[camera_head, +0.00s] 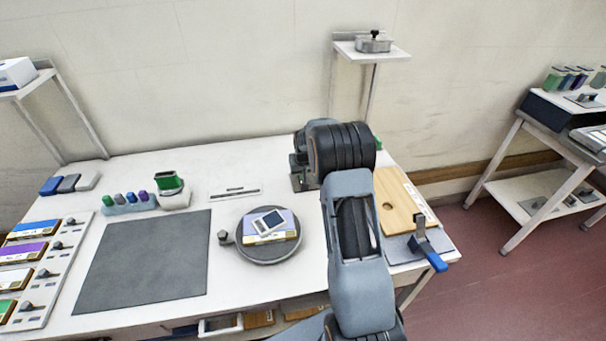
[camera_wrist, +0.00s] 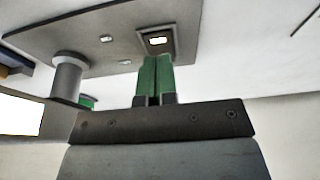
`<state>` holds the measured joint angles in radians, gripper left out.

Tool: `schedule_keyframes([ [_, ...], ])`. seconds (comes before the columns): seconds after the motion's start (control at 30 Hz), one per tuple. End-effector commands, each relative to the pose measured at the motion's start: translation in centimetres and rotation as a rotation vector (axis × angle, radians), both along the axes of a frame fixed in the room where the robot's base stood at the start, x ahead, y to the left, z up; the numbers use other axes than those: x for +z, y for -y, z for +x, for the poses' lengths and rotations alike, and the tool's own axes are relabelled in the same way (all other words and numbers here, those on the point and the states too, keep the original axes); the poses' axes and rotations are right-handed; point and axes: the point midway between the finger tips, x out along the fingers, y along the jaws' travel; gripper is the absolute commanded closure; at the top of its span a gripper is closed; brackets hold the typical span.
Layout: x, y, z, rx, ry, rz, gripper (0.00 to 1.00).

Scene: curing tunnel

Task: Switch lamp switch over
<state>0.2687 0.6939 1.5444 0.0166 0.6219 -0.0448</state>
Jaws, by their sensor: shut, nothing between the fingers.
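A small square switch with a pale, bright face (camera_wrist: 158,40) sits in a dark frame on a grey panel (camera_wrist: 45,32) in the wrist view. I take it for the lamp switch, but no label is readable. My gripper (camera_wrist: 155,60) has green fingers pressed together, with nothing between them. Its tips are just below the switch frame in the picture; whether they touch it I cannot tell. In the head view my arm hides the gripper and the switch.
A grey knob (camera_wrist: 68,78) stands left of the fingers. On the white table (camera_head: 165,310) are a round turntable (camera_head: 268,257) bearing a device, a dark mat (camera_head: 145,258), a wooden board (camera_head: 393,215) and a blue-handled clamp (camera_head: 432,255). A wall shelf (camera_head: 385,53) stands behind.

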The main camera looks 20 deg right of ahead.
Motion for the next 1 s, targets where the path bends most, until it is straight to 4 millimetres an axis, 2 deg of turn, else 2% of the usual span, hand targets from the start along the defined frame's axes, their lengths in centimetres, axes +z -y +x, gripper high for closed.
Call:
schedule_keyframes([
  [0.2,4.3,-0.2,-0.2,0.002,0.003,-0.001,1.0],
  [0.27,4.8,-0.3,-0.9,0.002,0.004,-0.001,1.0],
  [0.6,10.1,-1.0,-3.6,0.002,0.004,-0.001,1.0],
  [0.8,11.8,-1.2,-4.5,0.002,0.002,-0.001,1.0],
  [1.0,12.3,-1.3,-4.8,0.002,0.0,-0.001,1.0],
])
